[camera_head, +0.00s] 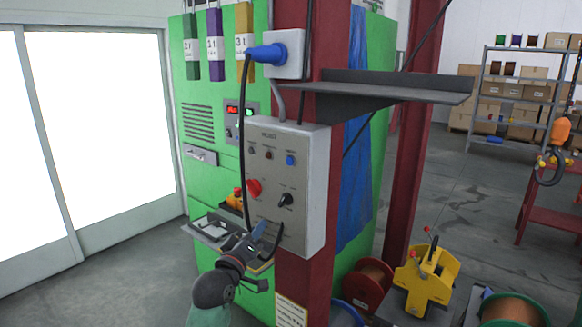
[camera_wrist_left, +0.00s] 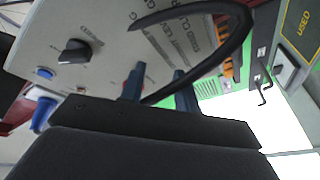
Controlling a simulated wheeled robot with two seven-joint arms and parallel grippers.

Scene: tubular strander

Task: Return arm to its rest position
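My left arm (camera_head: 215,290) comes up from the bottom of the head view. Its left gripper (camera_head: 262,238) is just in front of the lower part of a grey control box (camera_head: 290,170). In the left wrist view, the two blue fingers of the left gripper (camera_wrist_left: 157,86) stand apart with no object clearly gripped. A black cable (camera_wrist_left: 240,45) loops close to the fingers; whether it touches them I cannot tell. In the head view this cable (camera_head: 246,130) hangs from a blue plug (camera_head: 266,53) down to the box's underside area. My right gripper is not in view.
A grey shelf (camera_head: 390,88) juts from the red post (camera_head: 305,280) above the box. A small tray (camera_head: 207,230) sticks out of the green cabinet (camera_head: 205,130) beside the gripper. A yellow device (camera_head: 425,280) and spools (camera_head: 368,283) stand at lower right. Floor at left is clear.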

